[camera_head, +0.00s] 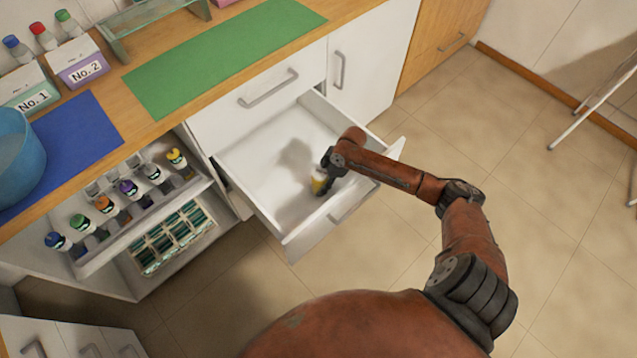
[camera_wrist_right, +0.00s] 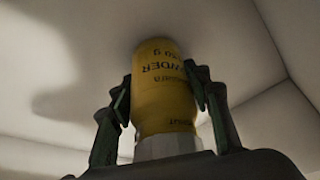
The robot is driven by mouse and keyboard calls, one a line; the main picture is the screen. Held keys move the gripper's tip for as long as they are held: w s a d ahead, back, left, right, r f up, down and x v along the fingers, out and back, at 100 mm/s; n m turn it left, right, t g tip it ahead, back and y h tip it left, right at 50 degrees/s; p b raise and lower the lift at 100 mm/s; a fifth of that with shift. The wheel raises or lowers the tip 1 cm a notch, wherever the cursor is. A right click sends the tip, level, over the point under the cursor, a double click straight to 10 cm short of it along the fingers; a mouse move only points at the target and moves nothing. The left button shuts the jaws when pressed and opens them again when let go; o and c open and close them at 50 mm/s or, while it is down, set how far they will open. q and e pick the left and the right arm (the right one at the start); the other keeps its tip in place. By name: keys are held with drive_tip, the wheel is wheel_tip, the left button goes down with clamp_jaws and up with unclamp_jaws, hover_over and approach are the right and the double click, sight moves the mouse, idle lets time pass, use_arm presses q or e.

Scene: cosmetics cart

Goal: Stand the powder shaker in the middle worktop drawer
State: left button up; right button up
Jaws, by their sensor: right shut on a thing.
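The powder shaker (camera_wrist_right: 162,88) is yellow with dark lettering and a pale faceted end towards my wrist. My right gripper (camera_wrist_right: 164,92) is shut on it, one finger on each side. In the head view the shaker (camera_head: 318,182) shows in part beside my right gripper (camera_head: 325,176), inside the open drawer (camera_head: 262,165). The drawer is white and otherwise empty. In the wrist view the shaker's far end is at or close to the drawer floor; I cannot tell whether it touches. My left gripper is not in view.
The worktop has a green mat (camera_head: 220,55), a blue mat (camera_head: 78,140) and a blue pot (camera_head: 15,155). Left of the drawer, an open shelf (camera_head: 110,247) holds several capped bottles. A closed cabinet door (camera_head: 365,75) is to the right.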

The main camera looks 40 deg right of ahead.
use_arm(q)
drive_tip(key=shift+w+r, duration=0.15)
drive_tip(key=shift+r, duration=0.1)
use_arm(e)
drive_tip(key=shift+f, duration=0.15)
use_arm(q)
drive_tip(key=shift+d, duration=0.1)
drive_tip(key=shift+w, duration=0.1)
use_arm(e)
drive_tip(key=o, duration=1.3)
drive_tip(key=shift+f, duration=0.15)
drive_tip(key=shift+r, duration=0.25)
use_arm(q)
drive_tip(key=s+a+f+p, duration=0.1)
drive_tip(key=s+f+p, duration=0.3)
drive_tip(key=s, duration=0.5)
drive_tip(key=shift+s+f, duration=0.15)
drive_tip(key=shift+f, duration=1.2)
use_arm(e)
drive_tip(key=shift+v, duration=5.9)
drive_tip(key=shift+d, duration=0.1)
